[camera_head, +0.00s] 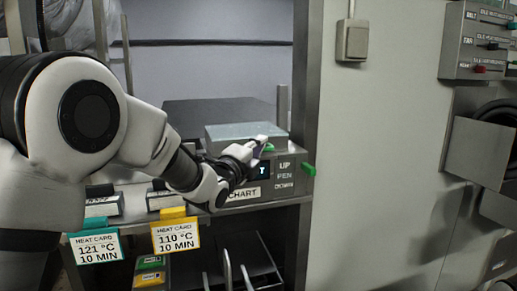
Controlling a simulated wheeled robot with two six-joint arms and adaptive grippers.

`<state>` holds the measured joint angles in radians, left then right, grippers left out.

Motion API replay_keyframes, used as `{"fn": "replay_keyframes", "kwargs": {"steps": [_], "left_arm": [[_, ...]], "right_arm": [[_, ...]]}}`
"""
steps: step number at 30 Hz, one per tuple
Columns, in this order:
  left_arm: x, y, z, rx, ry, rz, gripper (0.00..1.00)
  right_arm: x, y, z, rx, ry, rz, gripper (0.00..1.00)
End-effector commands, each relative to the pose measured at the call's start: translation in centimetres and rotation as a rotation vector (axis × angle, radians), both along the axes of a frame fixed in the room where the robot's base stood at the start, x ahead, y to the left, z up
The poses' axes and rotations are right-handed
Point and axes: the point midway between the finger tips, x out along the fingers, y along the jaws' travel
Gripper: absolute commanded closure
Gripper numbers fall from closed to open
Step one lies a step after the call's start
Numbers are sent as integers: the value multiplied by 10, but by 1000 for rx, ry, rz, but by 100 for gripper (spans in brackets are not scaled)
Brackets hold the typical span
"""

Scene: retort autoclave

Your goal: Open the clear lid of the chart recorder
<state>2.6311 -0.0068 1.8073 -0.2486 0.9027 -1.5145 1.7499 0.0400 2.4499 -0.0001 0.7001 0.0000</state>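The chart recorder (286,188) is a grey box on the shelf, with a CHART label, a small lit display and a green lever marked UP, PEN and DOWN on its right side. Its clear lid (240,131) lies flat on top, pale and see-through, and looks closed. My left gripper (262,146) is at the front edge of the lid, next to a small green part there. It is too small to tell whether its fingers are open or shut, or whether they touch the lid. My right gripper is not in view.
Heat cards reading 121 °C (96,246) and 110 °C (175,236) hang at the shelf front, left of the recorder. A metal post (308,90) stands just right of it. A panel with sliders (480,42) is at the far right.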

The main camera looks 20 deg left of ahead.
Motion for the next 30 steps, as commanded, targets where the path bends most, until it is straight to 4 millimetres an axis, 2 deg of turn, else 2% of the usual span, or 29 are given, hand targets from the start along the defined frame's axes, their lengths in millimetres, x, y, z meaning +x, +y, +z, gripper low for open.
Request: {"fn": "replay_keyframes", "kwargs": {"steps": [1, 8, 30], "left_arm": [[0, 1, -9, -1, 17, 3, 77], [-13, 4, -13, -3, 18, 3, 77], [-74, 15, -13, 0, 1, 1, 77]], "right_arm": [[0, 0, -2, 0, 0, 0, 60], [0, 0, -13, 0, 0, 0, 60], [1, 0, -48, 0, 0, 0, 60]]}}
